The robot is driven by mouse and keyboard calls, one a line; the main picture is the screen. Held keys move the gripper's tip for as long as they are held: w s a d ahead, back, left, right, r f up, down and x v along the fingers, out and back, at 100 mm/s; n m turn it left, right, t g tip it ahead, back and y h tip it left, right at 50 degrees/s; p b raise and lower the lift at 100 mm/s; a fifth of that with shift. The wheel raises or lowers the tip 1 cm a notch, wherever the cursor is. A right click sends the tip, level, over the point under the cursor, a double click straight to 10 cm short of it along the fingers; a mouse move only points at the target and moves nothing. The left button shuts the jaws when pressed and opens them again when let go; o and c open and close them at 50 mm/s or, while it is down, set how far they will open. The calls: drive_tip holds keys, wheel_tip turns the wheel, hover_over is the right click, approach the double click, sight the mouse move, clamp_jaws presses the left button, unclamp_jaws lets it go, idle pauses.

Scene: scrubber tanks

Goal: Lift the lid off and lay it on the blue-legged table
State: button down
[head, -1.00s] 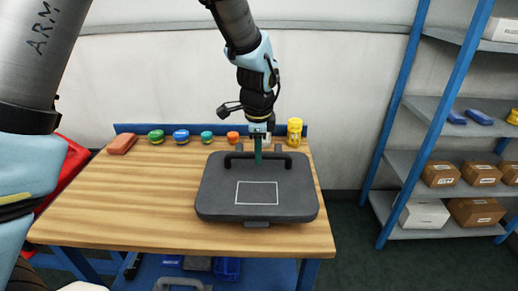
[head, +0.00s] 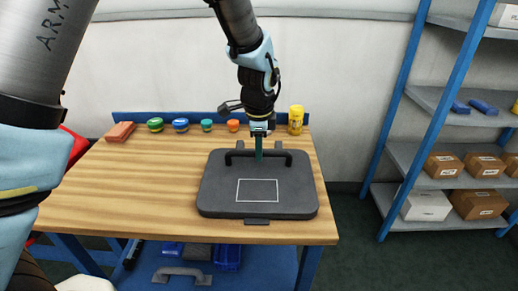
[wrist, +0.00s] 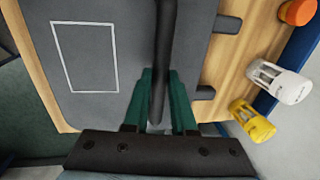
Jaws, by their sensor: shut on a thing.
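The lid (head: 220,190) is a dark grey flat plate with rounded corners, a white outlined rectangle and a black bar handle (head: 240,153). It is level over the right part of the wooden tabletop (head: 120,190) of the blue-legged table (head: 309,268). I cannot tell whether its underside touches the wood. My gripper (head: 258,157) points down at the handle near the lid's far edge. In the wrist view the green fingers of my gripper (wrist: 160,78) are shut on the handle bar (wrist: 164,40), with the lid (wrist: 100,100) below.
Along the table's back stand a yellow container (head: 296,120), an orange pot (head: 233,125), several coloured pots and a brick-like block (head: 120,132). A white container (wrist: 280,82) also shows in the wrist view. The tabletop's left is clear. Shelves with boxes (head: 426,205) stand right.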

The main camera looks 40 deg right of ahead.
drive_tip(key=shift+r, duration=0.1)
idle(0.6)
drive_tip(key=shift+c, duration=0.9)
unclamp_jaws()
drive_tip(key=shift+s+a+r+p, duration=0.15)
drive_tip(key=shift+r+p, duration=0.7)
drive_tip(key=shift+r, duration=0.25)
drive_tip(key=shift+s+a+r+p, duration=0.15)
drive_tip(key=shift+r+p, duration=0.7)
drive_tip(key=shift+r, duration=0.2)
drive_tip(key=shift+r, duration=0.1)
wheel_tip(320, 180, up, 5)
drive_tip(key=p, duration=0.3)
drive_tip(key=shift+p, duration=0.35)
